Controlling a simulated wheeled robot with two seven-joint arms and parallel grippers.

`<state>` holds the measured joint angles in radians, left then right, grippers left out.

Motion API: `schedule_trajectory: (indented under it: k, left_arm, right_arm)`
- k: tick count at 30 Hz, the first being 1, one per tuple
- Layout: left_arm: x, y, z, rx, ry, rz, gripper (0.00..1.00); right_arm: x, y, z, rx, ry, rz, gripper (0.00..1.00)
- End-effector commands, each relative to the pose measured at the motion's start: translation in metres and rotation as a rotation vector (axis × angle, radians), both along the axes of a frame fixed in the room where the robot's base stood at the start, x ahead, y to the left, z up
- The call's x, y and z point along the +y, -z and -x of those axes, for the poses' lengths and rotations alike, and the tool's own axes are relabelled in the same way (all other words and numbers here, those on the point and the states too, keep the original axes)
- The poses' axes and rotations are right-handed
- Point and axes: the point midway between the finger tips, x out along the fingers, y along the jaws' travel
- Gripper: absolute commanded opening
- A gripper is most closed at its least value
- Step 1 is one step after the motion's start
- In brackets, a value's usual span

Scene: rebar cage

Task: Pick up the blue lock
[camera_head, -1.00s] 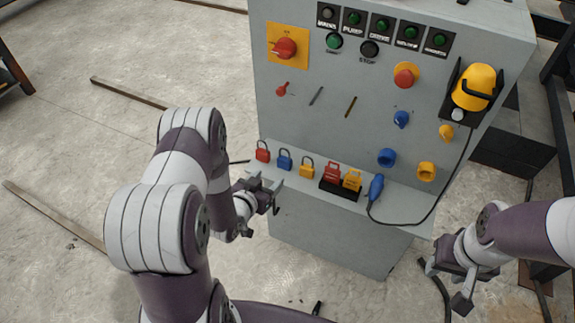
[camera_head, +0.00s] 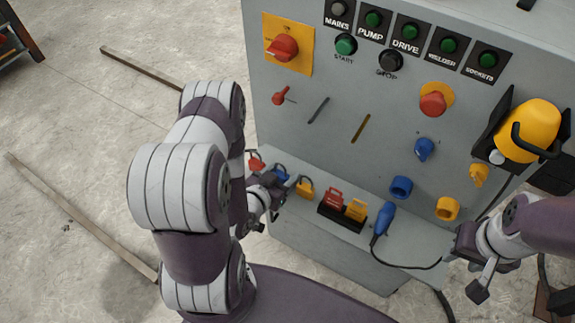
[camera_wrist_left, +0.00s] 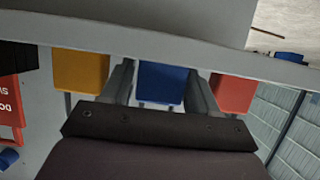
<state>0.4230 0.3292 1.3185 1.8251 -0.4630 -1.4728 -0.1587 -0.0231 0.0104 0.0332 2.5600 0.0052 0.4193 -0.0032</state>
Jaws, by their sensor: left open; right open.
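The blue lock (camera_head: 281,174) stands on the ledge of the grey panel, between a red lock (camera_head: 256,163) and a yellow lock (camera_head: 305,188). My left gripper (camera_head: 277,184) is at the ledge and partly covers it. In the left wrist view the blue lock (camera_wrist_left: 160,83) sits between my open fingers, with visible gaps on both sides; the yellow lock (camera_wrist_left: 80,70) is left of the fingers and the red lock (camera_wrist_left: 233,94) right. The blue lock's shackle is not clear there. My right gripper (camera_head: 474,268) is open and empty at the lower right.
A black holder (camera_head: 342,216) with red and yellow tags and a blue cabled handset (camera_head: 383,219) are farther right on the ledge.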

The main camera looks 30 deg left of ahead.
Motion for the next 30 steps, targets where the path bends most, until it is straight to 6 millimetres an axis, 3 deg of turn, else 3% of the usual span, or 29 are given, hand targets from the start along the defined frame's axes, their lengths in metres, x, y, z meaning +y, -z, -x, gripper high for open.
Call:
schedule_trajectory:
  k: [5,9,17,27,30]
  left_arm:
    - [0.000,0.000,0.000,0.000,0.000,0.000,0.60]
    - [0.000,0.000,0.000,0.001,0.000,0.001,0.19]
    - [0.000,-0.002,0.000,0.000,0.000,0.001,0.19]
    - [0.000,-0.080,0.000,-0.002,-0.001,0.000,0.19]
    - [0.000,-0.094,0.000,-0.001,-0.001,0.000,0.19]
  right_arm:
    - [0.000,0.000,0.000,0.001,0.000,0.000,0.43]
    - [0.000,0.000,0.000,0.001,0.000,0.000,0.43]
    - [0.000,-0.001,0.000,0.000,0.000,0.000,0.43]
    - [0.000,-0.026,0.000,0.000,0.000,0.000,0.43]
    - [0.000,-0.030,0.000,0.000,0.000,0.000,0.43]
